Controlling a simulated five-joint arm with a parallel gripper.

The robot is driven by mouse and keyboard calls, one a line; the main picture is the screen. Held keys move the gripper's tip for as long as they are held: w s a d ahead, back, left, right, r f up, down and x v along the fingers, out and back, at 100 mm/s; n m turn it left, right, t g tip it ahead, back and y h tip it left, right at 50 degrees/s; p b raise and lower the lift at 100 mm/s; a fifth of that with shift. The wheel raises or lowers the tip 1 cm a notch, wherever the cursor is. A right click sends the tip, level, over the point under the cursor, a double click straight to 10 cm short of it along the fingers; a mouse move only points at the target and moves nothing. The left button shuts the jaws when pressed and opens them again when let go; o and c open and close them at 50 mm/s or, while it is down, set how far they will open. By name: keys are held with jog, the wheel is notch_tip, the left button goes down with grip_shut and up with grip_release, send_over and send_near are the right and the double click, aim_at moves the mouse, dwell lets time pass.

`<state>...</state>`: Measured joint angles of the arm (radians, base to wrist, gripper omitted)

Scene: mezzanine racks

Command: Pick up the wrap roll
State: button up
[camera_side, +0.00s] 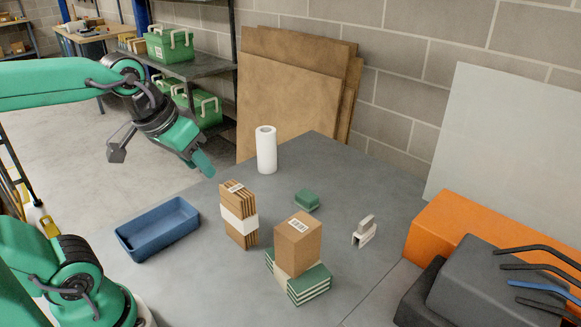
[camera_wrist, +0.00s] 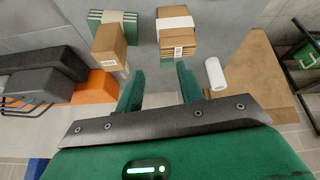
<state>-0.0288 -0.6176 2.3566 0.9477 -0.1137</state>
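The wrap roll (camera_side: 266,150) is a white upright cylinder on the grey table near its back edge, in front of the leaning brown boards. In the wrist view it shows as a white roll (camera_wrist: 216,75) to the right of my fingers. My gripper (camera_side: 204,164) hangs in the air to the left of the roll in the side view, apart from it. In the wrist view the two green fingers of my gripper (camera_wrist: 160,82) stand apart with nothing held between them.
A blue tray (camera_side: 126,243), a banded carton stack (camera_side: 240,228), a box (camera_side: 298,243) on green-edged packs (camera_side: 312,289), a green block (camera_side: 307,198) and a pale bracket (camera_side: 363,234) stand on the table. An orange case (camera_side: 440,222) is at right. Brown boards (camera_side: 285,95) lean behind.

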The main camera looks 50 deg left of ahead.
jog(key=w+a+r+n+g, duration=0.1)
jog(key=w+a+r+n, duration=0.15)
jog(key=w, duration=0.35)
jog(key=w+a+r+n, duration=0.2)
jog(key=w+n, duration=0.1)
jog(key=w, duration=0.3)
jog(key=n+g, duration=0.4)
jog(key=n, duration=1)
send_near(261, 133)
notch_tip(261, 133, down, 5)
jog(key=shift+w+d+f, duration=0.1)
jog(key=shift+w, duration=0.05)
jog(key=shift+f+n, duration=0.3)
jog(key=shift+n, duration=0.05)
jog(key=shift+f, duration=1.3)
jog(key=shift+f, duration=0.1)
notch_tip(261, 133, down, 5)
